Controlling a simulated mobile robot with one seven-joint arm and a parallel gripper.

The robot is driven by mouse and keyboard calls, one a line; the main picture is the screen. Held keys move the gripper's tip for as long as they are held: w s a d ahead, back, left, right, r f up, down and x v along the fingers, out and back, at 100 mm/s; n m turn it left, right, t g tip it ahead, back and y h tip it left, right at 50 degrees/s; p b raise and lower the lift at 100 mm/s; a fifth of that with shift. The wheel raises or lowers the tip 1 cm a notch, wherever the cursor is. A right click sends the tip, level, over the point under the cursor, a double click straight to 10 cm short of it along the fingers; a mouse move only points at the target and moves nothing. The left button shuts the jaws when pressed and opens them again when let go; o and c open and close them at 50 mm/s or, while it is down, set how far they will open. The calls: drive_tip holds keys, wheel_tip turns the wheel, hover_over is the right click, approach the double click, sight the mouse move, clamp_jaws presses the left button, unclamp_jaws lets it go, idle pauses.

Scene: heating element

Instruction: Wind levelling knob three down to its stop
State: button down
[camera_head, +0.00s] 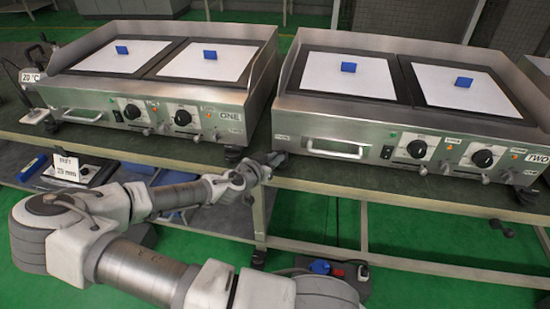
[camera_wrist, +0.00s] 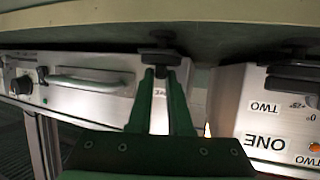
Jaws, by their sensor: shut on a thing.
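My gripper (camera_head: 272,160) is at the front left corner of the right-hand heating unit marked TWO (camera_head: 400,150), low at the bench edge. In the wrist view my gripper's two fingers (camera_wrist: 161,74) are closed on a small dark levelling knob (camera_wrist: 157,57) at that corner. The knob's thread and the gap to its stop are too small to tell. In the head view the gripper hides most of the knob.
The unit marked ONE (camera_head: 160,85) stands to the left, with its dark front foot (camera_head: 233,153) close by; this foot also shows in the wrist view (camera_wrist: 292,82).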

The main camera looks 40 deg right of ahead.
drive_tip(key=shift+s, duration=0.1)
drive_tip(key=n+t+y, duration=0.2)
drive_tip(key=n+t, duration=0.1)
drive_tip(key=s+n+t+y+p, duration=0.1)
drive_tip(key=shift+d, duration=0.4)
drive_tip(key=n+t+y, duration=0.3)
drive_tip(key=n, duration=0.1)
drive_tip(key=shift+s+d+y, duration=0.25)
drive_tip(key=shift+d+y, duration=0.05)
drive_tip(key=shift+d, duration=0.1)
drive_tip(key=n+y+p, duration=0.1)
drive_tip(key=n+y, duration=0.1)
drive_tip(key=d+n+t+y+p, duration=0.1)
drive_tip(key=n+y, duration=0.1)
drive_tip(key=shift+r+n+t+y, duration=0.2)
drive_tip(key=shift+n+t+y, duration=0.1)
drive_tip(key=shift+y, duration=0.1)
drive_tip(key=shift+d+f+n+y+p, duration=0.15)
drive_tip(key=shift+n+y+p, duration=0.3)
drive_tip(key=shift+n+y, duration=0.55)
drive_tip(key=shift+d+n+y+p, duration=0.15)
drive_tip(key=shift+n+y+p, duration=0.3)
drive_tip(key=shift+n+y, duration=0.5)
drive_tip(key=shift+y, duration=0.25)
drive_tip(key=shift+w, duration=0.1)
drive_tip(key=c, duration=0.8)
unclamp_jaws()
drive_tip(key=shift+c, duration=0.2)
